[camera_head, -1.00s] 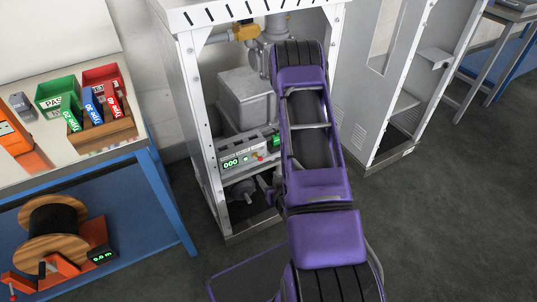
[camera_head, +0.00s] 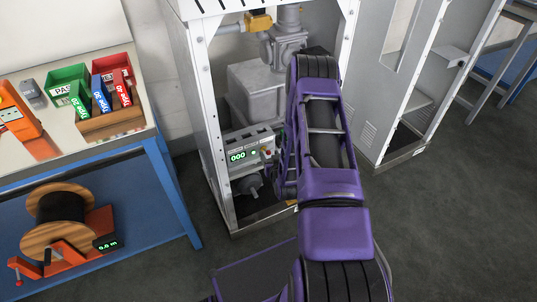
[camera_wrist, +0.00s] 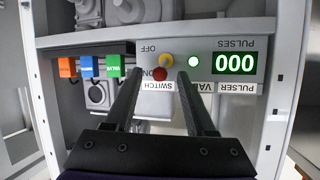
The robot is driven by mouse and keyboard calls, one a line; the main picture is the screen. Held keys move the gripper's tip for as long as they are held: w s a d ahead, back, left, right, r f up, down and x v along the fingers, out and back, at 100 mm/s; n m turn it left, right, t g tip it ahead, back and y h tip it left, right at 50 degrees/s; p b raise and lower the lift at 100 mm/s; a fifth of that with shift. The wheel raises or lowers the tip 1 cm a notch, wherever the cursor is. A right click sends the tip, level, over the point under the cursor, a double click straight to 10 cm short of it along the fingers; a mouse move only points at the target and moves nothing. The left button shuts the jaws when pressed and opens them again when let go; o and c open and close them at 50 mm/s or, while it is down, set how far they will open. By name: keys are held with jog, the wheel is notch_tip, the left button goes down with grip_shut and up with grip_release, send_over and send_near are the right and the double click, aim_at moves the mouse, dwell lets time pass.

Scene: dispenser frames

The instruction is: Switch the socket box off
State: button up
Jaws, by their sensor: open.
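The socket box (camera_head: 252,140) is a grey panel low inside the open cabinet, with a green 000 display. In the wrist view the panel (camera_wrist: 215,75) appears upside down. Its switch (camera_wrist: 160,72) has a yellow base and a red tip, between the OFF and ON marks, with the red tip on the ON side. In the head view my arm hides most of the gripper.
Orange, blue and green plugs (camera_wrist: 90,66) sit beside the switch. The cabinet's posts (camera_head: 208,130) frame the narrow opening. A workbench (camera_head: 150,143) with coloured bins stands left, a wire spool (camera_head: 62,208) on its lower shelf. Open floor (camera_head: 440,235) lies right.

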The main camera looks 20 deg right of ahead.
jog(key=shift+x, duration=1.4)
grip_shut()
